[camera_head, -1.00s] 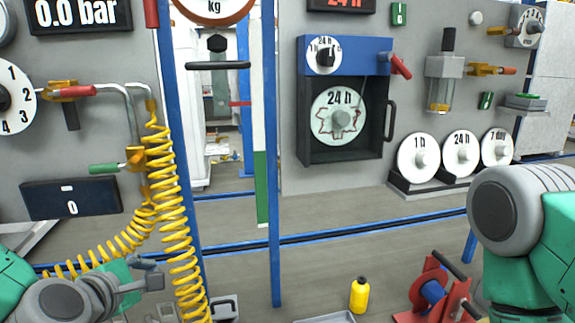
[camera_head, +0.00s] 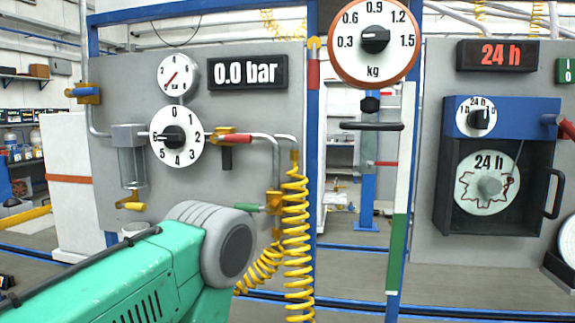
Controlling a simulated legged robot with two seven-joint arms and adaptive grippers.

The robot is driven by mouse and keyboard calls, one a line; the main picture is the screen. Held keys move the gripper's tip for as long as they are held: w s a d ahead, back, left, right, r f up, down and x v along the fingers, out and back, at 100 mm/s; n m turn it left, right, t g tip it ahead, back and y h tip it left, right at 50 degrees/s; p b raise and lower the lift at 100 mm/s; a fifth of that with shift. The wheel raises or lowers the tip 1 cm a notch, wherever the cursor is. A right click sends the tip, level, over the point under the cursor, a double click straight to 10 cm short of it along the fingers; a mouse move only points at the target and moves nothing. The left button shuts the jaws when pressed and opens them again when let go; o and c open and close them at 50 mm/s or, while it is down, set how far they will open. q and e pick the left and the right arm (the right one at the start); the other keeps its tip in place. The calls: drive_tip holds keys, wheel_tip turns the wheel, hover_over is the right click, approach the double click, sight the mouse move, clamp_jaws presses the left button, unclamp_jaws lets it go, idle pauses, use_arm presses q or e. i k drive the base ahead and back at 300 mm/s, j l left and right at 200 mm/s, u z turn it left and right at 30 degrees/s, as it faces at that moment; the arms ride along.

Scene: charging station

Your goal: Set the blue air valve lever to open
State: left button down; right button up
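The blue air valve lever (camera_head: 79,92) sits at the upper left edge of the grey panel. It points left, roughly level, from a small yellow valve body (camera_head: 93,97) on a grey pipe. My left arm comes in from the lower left, and its large grey joint covers part of the panel's lower middle. The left gripper itself is out of the picture. My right arm and gripper are also out of the picture.
The panel also has a red lever (camera_head: 235,138), a green lever (camera_head: 247,208), a regulator dial (camera_head: 172,160), a gauge (camera_head: 178,76), a "0.0 bar" display (camera_head: 247,72) and a yellow coiled hose (camera_head: 297,240). A white cabinet (camera_head: 75,185) stands at left.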

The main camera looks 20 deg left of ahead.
sight(77, 92)
drive_tip(key=u, duration=1.9)
drive_tip(key=i+j+z, duration=0.1)
drive_tip(key=j+z, duration=0.3)
drive_tip(key=j, duration=0.4)
drive_tip(key=j+z, duration=0.4)
drive_tip(key=j, duration=0.35)
drive_tip(key=k+j+z, duration=0.15)
drive_tip(key=j+z, duration=0.25)
drive_tip(key=j, duration=0.4)
drive_tip(key=j+z, duration=0.3)
drive_tip(key=j, duration=0.35)
drive_tip(key=j+z, duration=0.3)
drive_tip(key=j, duration=0.35)
drive_tip(key=k+j+z, duration=0.3)
drive_tip(key=j, duration=0.35)
drive_tip(key=i, duration=0.1)
